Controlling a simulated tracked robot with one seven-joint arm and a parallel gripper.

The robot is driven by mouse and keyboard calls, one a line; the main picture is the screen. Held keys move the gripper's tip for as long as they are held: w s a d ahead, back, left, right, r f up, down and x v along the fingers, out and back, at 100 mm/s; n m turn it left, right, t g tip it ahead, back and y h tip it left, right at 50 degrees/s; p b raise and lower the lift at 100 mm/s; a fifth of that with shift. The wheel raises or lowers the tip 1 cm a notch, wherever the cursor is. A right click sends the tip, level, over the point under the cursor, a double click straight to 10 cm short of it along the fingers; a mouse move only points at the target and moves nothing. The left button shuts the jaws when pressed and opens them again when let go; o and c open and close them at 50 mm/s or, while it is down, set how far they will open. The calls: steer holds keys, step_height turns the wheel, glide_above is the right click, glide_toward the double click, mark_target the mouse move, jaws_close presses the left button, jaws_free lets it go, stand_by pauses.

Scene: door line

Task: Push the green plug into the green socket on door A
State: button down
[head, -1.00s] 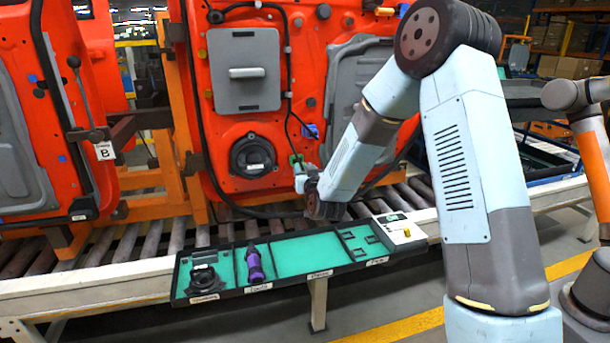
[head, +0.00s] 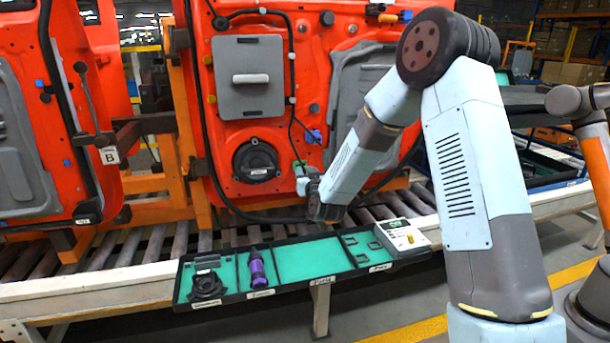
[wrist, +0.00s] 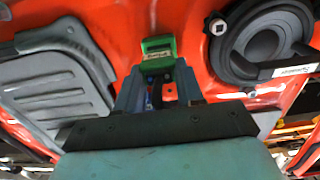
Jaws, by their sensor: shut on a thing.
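My gripper (wrist: 158,85) is shut on the green plug (wrist: 157,68), whose green end shows between the fingertips in the wrist view. The green socket (wrist: 158,45) on the red door is directly in front of it, with plug and socket nearly in line. I cannot tell where one ends and the other starts, or how deep the plug sits. In the head view my gripper (head: 306,180) is at the lower part of the door (head: 225,140), against the small green spot of the socket (head: 299,164). My wrist hides part of this contact.
A round black speaker (head: 256,161) is left of my gripper on the door. A black cable hangs below. A teal-lined tray (head: 300,262) with a purple tool (head: 257,268) and a black part (head: 207,284) lies in front. Another door marked B (head: 110,155) stands left.

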steer(key=shift+x, duration=1.2)
stand_by(0.8)
steer(key=c, duration=0.6)
jaws_free()
